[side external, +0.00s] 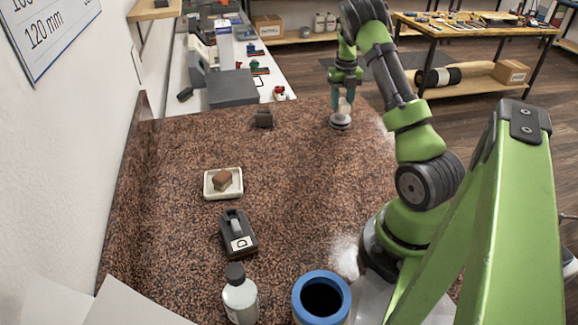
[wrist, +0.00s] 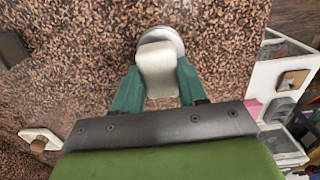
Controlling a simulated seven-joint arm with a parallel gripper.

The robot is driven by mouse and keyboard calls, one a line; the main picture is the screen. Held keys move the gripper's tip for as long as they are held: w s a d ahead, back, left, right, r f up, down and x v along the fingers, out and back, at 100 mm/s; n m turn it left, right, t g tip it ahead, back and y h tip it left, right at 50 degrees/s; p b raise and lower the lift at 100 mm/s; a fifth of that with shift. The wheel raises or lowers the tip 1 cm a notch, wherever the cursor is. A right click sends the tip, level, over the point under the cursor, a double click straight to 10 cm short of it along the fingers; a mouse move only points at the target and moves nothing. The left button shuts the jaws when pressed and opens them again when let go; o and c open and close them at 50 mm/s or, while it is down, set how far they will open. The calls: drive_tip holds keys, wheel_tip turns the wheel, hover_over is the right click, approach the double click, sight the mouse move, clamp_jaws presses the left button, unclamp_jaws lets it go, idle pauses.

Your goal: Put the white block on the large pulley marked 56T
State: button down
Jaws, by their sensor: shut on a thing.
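The white block (wrist: 157,70) is between the two teal fingers of my gripper (wrist: 158,92), which is shut on it. In the side view my gripper (side external: 345,103) points down at the far right part of the counter, with the pale block (side external: 344,109) at its tips. A round grey-white disc, seemingly the pulley (side external: 340,123), lies directly under the block. In the wrist view the disc (wrist: 166,34) is partly hidden behind the block. No 56T marking is readable. I cannot tell whether the block touches the disc.
A small dark block (side external: 263,119) lies left of the disc. A white dish (side external: 222,194) with a brown piece, a tape dispenser (side external: 238,236), a bottle (side external: 240,296) and a blue-rimmed cup (side external: 321,299) stand nearer. The speckled counter (side external: 300,160) between is clear.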

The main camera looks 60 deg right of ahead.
drive_tip(key=shift+f, duration=0.7)
drive_tip(key=c, duration=0.5)
unclamp_jaws()
drive_tip(key=shift+c, duration=0.2)
